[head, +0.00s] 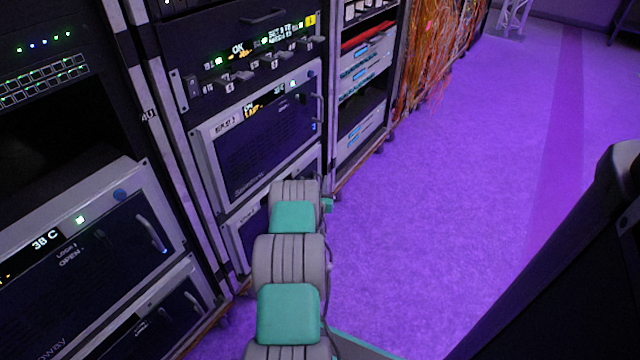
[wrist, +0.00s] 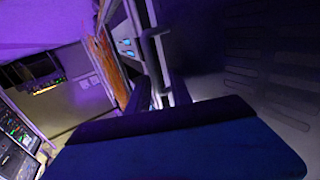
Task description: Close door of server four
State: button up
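Several server units with doors and handles show in the head view; I cannot read which is server four. One unit with a grey frame and dark door (head: 270,148) sits in the middle rack. Below it is another grey-framed unit (head: 247,238), mostly hidden by my arm. My arm reaches down in front of it, and my gripper is hidden in the head view. Contact cannot be told.
Orange cables (head: 432,40) hang at the far end of the rack row. The purple-lit floor (head: 450,170) to the right is clear. A dark object (head: 570,270) fills the lower right corner.

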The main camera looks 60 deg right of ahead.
jog(key=shift+o, duration=0.2)
jog(key=shift+s, duration=0.1)
jog(key=p+v, duration=0.2)
jog(key=v, duration=0.5)
jog(key=shift+a, duration=0.4)
jog(key=shift+s, duration=0.15)
